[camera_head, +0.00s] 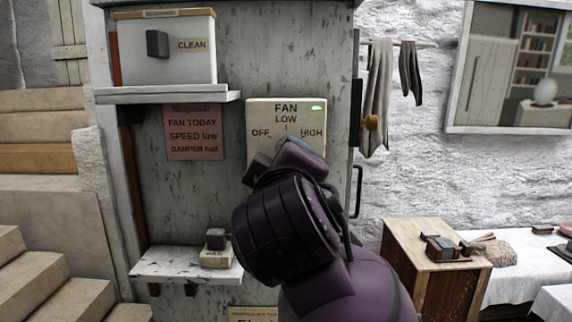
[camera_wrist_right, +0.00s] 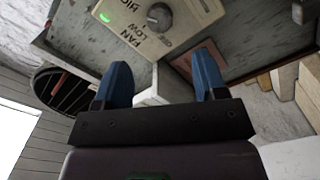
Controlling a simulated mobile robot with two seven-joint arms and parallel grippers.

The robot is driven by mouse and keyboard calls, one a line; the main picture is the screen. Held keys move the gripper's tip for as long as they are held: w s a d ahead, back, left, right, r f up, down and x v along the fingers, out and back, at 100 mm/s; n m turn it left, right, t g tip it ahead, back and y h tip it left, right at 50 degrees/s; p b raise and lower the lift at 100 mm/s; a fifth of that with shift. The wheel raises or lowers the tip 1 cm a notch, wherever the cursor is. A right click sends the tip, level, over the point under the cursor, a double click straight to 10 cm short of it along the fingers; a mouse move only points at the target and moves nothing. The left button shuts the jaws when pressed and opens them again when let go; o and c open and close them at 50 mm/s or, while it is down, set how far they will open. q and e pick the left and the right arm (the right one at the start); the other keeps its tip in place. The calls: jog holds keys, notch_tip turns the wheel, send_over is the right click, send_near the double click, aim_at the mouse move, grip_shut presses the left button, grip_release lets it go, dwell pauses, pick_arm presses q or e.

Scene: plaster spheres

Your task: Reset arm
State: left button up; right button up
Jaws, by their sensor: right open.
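The fan control panel (camera_head: 262,116) is a cream plate marked OFF, LOW and HIGH on the grey cabinet, with a green light lit at its upper right. My dark purple right arm covers its lower part in the head view, hiding the knob. In the right wrist view the panel (camera_wrist_right: 190,12) and its round grey knob (camera_wrist_right: 160,16) lie beyond the fingertips. My right gripper (camera_wrist_right: 163,80) has its two blue fingers wide apart, with nothing held and apart from the knob. My left gripper is in neither view.
A pink note (camera_head: 194,140) reads fan speed low, damper half. A white CLEAN box (camera_head: 180,70) stands on the upper shelf (camera_head: 170,97). The lower shelf (camera_head: 165,264) holds a small block. A wooden crate (camera_head: 410,245) with tools stands at right; stairs rise at left.

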jog(key=shift+s, duration=0.3)
